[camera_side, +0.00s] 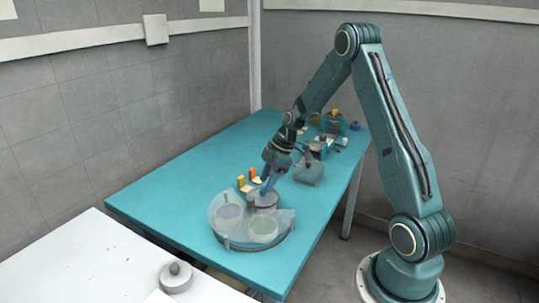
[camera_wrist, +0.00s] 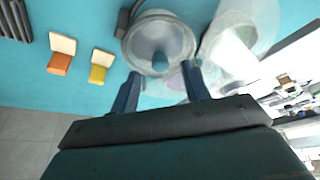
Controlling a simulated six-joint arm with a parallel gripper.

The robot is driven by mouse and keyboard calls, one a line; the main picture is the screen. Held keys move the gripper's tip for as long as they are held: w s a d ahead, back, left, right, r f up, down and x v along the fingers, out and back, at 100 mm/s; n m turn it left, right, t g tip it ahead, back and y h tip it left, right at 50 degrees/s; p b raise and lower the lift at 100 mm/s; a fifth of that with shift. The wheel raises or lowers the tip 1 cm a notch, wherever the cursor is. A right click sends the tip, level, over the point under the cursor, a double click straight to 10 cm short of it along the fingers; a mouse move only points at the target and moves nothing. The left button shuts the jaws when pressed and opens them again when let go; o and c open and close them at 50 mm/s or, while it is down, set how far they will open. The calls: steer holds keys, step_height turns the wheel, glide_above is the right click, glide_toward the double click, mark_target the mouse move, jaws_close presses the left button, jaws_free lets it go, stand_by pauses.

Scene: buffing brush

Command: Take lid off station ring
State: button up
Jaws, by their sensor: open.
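A grey round lid (camera_wrist: 160,35) with a darker knob (camera_wrist: 160,61) shows at the top middle of the wrist view. In the side view a grey round pot (camera_side: 263,200) stands at the back of a round station (camera_side: 235,245) with clear curved walls. My gripper (camera_side: 266,186) points down over this pot. In the wrist view my gripper (camera_wrist: 161,72) has its two blue fingers apart, with the knob between or just beyond their tips. I cannot tell whether the fingers are at knob height. Nothing is held.
Two small blocks, orange (camera_wrist: 59,64) and yellow (camera_wrist: 97,73), with cream parts lie beside the station. Several items, including a clear box (camera_side: 309,173), stand farther back on the teal table (camera_side: 165,190). A grey knobbed piece (camera_side: 176,277) sits on the white table (camera_side: 85,262).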

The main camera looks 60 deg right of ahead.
mark_target(263, 193)
steer(key=shift+x, duration=1.4)
jaws_close()
